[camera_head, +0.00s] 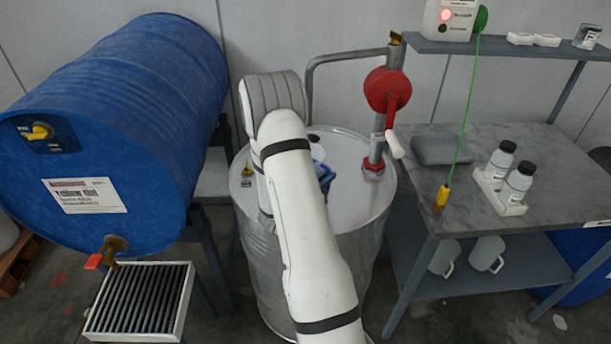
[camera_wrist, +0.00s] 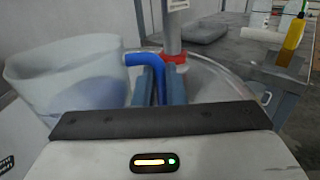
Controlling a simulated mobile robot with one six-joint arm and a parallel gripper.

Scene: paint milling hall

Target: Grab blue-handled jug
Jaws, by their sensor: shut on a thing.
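The jug (camera_wrist: 65,78) is a whitish, translucent, open-topped vessel at the left of the wrist view. Its blue handle (camera_wrist: 146,58) reaches right, between the two fingers of my gripper (camera_wrist: 161,85). My gripper is shut on the handle. In the head view, my arm hides most of the jug, and a bit of blue (camera_head: 318,153) shows just right of the arm above the steel drum (camera_head: 350,205). I cannot tell whether the jug's base touches the drum lid.
A red hand pump (camera_head: 385,90) with a bent pipe stands on the drum's right side. A blue drum (camera_head: 120,110) lies on a stand at left, above a grated tray (camera_head: 138,302). At right, a bench (camera_head: 550,165) holds bottles (camera_head: 515,185), with two jugs (camera_head: 487,254) on its lower shelf.

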